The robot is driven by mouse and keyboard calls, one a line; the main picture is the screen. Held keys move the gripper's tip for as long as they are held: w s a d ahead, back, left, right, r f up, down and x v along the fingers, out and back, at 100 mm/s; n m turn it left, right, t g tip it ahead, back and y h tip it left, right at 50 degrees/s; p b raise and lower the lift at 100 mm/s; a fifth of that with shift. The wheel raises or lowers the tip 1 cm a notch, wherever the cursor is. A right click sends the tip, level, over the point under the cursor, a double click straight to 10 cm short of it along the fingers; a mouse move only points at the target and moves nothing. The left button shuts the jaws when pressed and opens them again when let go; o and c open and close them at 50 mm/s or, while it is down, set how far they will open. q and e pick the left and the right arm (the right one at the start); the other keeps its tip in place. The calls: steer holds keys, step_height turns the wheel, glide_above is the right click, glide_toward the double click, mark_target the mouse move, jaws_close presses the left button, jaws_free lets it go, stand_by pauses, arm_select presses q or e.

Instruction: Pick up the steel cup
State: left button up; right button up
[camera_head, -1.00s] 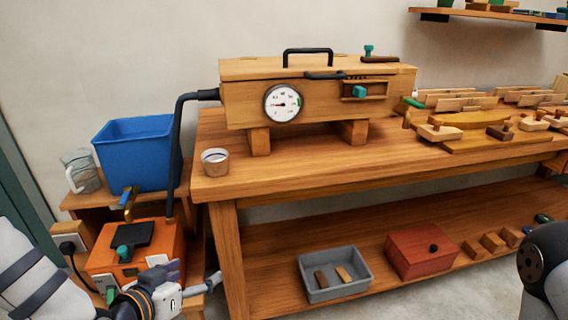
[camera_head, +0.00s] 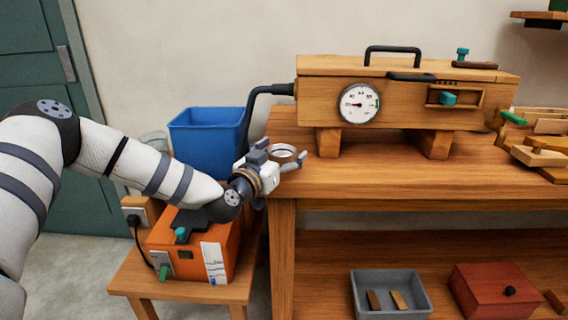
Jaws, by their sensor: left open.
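The steel cup (camera_head: 283,151) stands upright on the left end of the wooden workbench (camera_head: 350,181), near its front corner. Only its round rim and upper part show, because my left gripper (camera_head: 279,162) covers its lower part. My left gripper is open, with one finger reaching past the cup's front right side. I cannot tell whether the fingers touch the cup. My right gripper is out of the picture.
A wooden steam box (camera_head: 400,98) with a gauge stands behind the cup, its black hose (camera_head: 252,105) running down at left. A blue tub (camera_head: 207,140) and an orange unit (camera_head: 190,259) are left of the bench.

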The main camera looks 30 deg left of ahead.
arm_select(q)
steer(key=shift+r, duration=0.15)
steer(key=c, duration=1.2)
steer(key=shift+c, duration=0.2)
